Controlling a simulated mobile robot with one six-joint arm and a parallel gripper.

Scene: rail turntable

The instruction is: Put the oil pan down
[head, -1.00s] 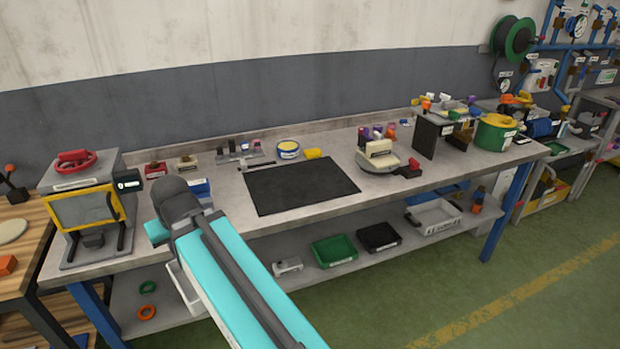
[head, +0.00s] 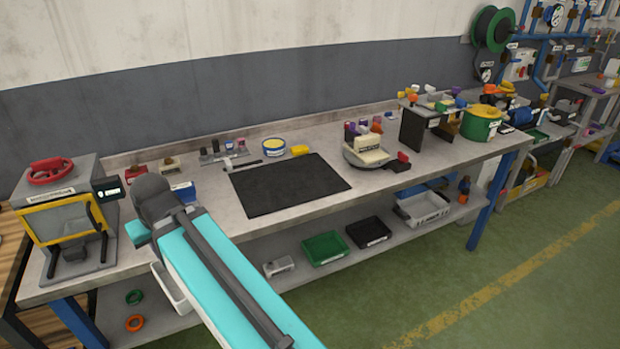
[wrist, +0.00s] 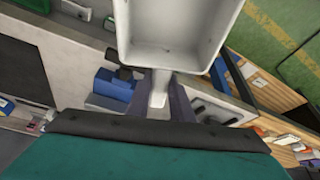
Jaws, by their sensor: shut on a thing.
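The oil pan (wrist: 180,35) is a whitish, open, rectangular tray at the top middle of the wrist view. My gripper (wrist: 160,97) is shut on the pan's short handle (wrist: 159,90), with a dark finger on either side. The pan looks empty inside, and its far end is cut off by the picture edge. In the head view a white edge of the pan (head: 172,288) shows left of my arm, in front of the bench and below its top. My gripper is hidden behind my arm there.
The workbench (head: 215,215) has a black mat (head: 290,185) with bare top around it. A grey oven-like box (head: 68,215) stands at the left end. Green (head: 325,248) and black (head: 368,231) bins sit on the lower shelf. Green floor (head: 440,280) is open at right.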

